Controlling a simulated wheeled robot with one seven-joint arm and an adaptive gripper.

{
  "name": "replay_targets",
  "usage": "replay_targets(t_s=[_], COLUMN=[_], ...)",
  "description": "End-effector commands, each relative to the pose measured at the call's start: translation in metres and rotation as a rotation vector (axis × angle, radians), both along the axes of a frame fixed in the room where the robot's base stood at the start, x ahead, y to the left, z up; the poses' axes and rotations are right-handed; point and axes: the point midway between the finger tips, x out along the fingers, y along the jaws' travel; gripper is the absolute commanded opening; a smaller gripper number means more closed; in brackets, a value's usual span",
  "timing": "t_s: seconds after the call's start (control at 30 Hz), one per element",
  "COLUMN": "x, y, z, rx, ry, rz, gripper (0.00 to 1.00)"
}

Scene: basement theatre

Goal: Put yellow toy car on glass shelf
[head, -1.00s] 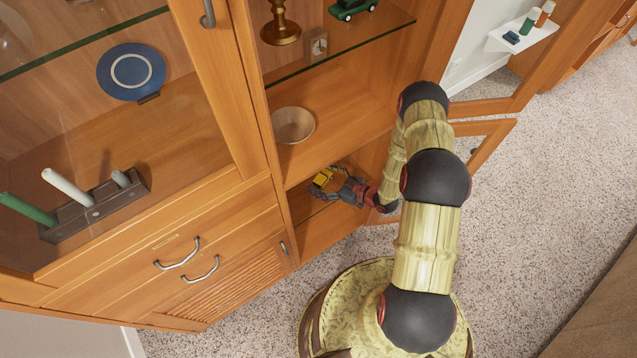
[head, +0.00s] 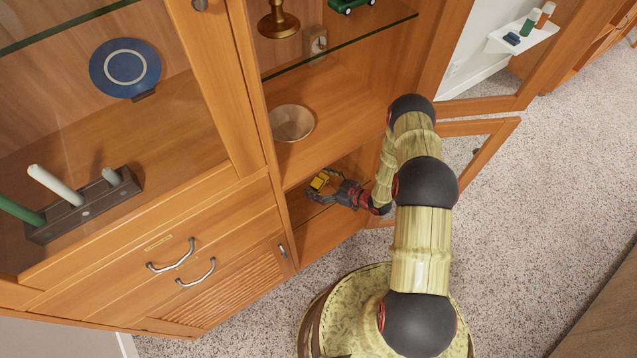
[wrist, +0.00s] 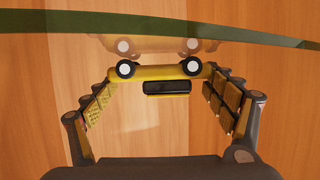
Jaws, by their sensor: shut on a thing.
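The yellow toy car (head: 320,181) is between the fingers of my gripper (head: 324,190), in the cabinet's lower opening, below the bowl's level. In the wrist view my gripper (wrist: 161,82) is shut on the car (wrist: 158,72), its fingers at the car's two ends. A dark green glass edge (wrist: 150,25) crosses the top of that view, with a faint reflection of the car by it. In the head view a glass shelf (head: 345,46) is higher in the same cabinet section, bearing a green toy car (head: 350,4), a small clock (head: 318,42) and a brass candlestick (head: 278,22).
A bowl (head: 291,122) stands on the wooden board above my gripper. The open door (head: 492,150) is right of my arm. Left, behind glass, are a blue plate (head: 125,69) and a candle holder (head: 85,207). Free room shows on the glass shelf's front part.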

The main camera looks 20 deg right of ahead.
Motion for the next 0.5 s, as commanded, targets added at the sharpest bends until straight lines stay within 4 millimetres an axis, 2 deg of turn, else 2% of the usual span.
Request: replay_targets(t_s=[0.3,0.5], x=[-0.0002,-0.0002], y=[0.0001,0.0001], z=[-0.0009,-0.0009], rx=[0.000,0.000], ry=[0.000,0.000], rz=[0.000,0.000], gripper=[1.00,1.00])
